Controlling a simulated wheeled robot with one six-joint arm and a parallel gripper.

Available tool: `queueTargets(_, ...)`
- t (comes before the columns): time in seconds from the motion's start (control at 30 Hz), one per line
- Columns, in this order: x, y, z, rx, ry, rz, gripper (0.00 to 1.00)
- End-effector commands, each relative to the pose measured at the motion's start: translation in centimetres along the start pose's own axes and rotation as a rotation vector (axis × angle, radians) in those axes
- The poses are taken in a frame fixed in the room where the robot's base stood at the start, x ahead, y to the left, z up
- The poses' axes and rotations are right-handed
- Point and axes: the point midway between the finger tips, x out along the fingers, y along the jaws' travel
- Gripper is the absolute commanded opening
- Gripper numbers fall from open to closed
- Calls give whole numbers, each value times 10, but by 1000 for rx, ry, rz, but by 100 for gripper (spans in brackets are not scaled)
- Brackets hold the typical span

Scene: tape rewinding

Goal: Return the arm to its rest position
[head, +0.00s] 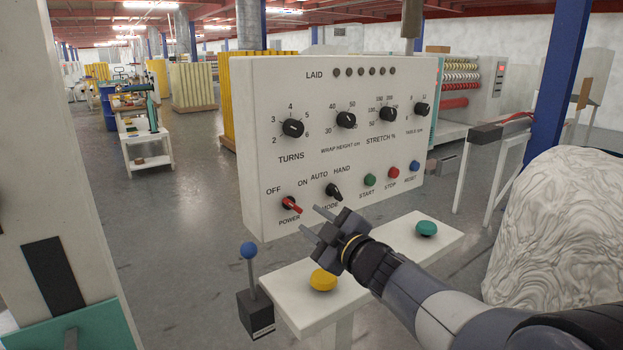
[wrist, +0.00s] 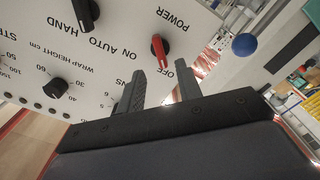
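My gripper (head: 316,221) is in front of the lower left part of a white control panel (head: 262,150), with its fingers towards the panel. In the wrist view my gripper (wrist: 172,68) has its two fingers apart with nothing between them. The red power knob (head: 292,205) is just beyond the fingertips, and it also shows in the wrist view (wrist: 159,51). A gap seems to lie between fingers and knob, but I cannot tell its size. The black mode knob (head: 334,191) is close to the upper fingertip in the head view.
Below the panel, a white shelf (head: 385,262) carries a yellow button (head: 323,279) and a green button (head: 426,229). A blue-topped lever (head: 249,251) stands at its left end. A wrapped white load (head: 565,230) is at the right. Open floor (head: 190,215) lies to the left.

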Motion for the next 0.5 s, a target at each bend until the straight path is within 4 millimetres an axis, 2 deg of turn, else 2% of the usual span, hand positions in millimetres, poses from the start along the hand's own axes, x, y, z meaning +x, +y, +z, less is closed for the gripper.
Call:
queueTargets(0.03, 11, -2, 0, 1, 3, -4, 34)
queueTargets(0.2, 41, -1, 0, 1, 2, -2, 34)
queueTargets(0.33, 58, -1, 0, 1, 2, -2, 34)
queueTargets(0.5, 70, 0, 0, 0, 0, 0, 34)
